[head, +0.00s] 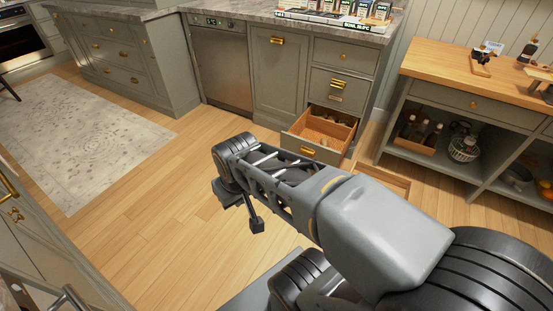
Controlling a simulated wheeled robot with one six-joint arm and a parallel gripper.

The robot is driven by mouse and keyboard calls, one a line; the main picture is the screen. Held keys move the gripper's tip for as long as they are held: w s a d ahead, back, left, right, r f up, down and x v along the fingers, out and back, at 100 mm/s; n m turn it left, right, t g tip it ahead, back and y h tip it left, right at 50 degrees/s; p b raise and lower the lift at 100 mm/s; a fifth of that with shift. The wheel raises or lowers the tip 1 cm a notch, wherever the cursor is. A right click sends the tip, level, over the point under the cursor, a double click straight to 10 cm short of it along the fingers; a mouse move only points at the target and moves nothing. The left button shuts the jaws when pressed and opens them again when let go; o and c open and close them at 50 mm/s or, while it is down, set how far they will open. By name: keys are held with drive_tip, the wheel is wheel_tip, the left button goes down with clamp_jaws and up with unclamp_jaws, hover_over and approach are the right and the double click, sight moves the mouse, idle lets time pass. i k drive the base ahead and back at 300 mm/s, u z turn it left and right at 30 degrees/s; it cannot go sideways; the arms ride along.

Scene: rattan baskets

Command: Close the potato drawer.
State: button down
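The open drawer (307,148) is the bottom one in the grey-green cabinet and is pulled well out. It has a grey front, a brass pull and a wooden inside. Small brown lumps (345,122) lie at its back; I cannot tell for sure that they are potatoes.
Two shut drawers (340,84) sit above the open one. A dishwasher (222,65) and a cabinet door (279,70) are to the left. A wood-topped shelf unit (440,70) with baskets stands at right. A low wooden box (390,180) is on the floor. The wooden floor (160,215) at left is clear.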

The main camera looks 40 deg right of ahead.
sight(323, 133)
drive_tip(key=u, duration=0.8)
drive_tip(key=i, duration=0.2)
drive_tip(key=z, duration=1.15)
drive_tip(key=i, duration=1.3)
drive_tip(key=z, duration=1.3)
drive_tip(key=i, duration=0.35)
drive_tip(key=z, duration=0.25)
